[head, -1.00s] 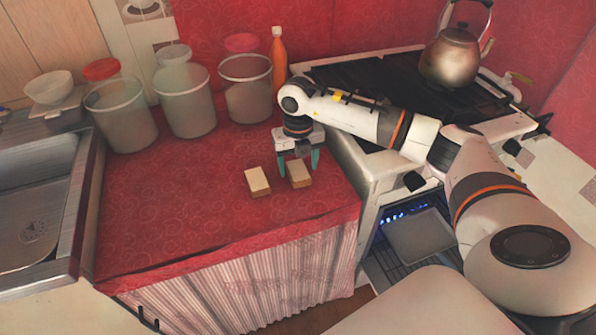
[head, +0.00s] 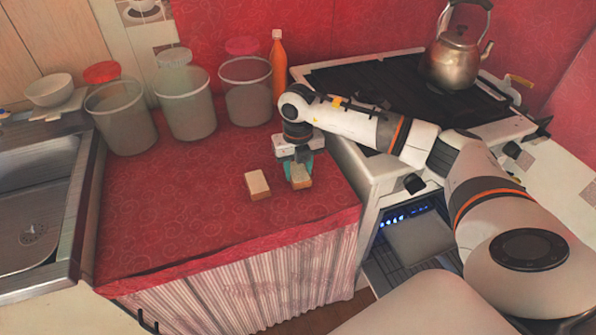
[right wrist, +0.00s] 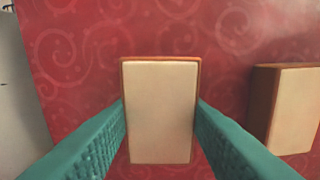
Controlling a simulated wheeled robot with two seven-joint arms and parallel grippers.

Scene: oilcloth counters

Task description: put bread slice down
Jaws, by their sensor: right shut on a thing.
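One bread slice (head: 300,177) stands on the red counter near its right end. My right gripper (head: 299,168) is above it with teal fingers closed on its two sides. In the right wrist view the slice (right wrist: 160,112), pale with a brown crust edge, lies between the fingertips (right wrist: 160,118). The slice looks to be at counter level; I cannot tell whether it is just clear of the cloth. My left gripper is not in view.
The red counter (head: 180,220) is clear to the left and front. Several jars (head: 186,100) and an orange bottle (head: 279,65) line the back. A stove with a kettle (head: 455,60) is at the right, a sink (head: 35,200) at the left.

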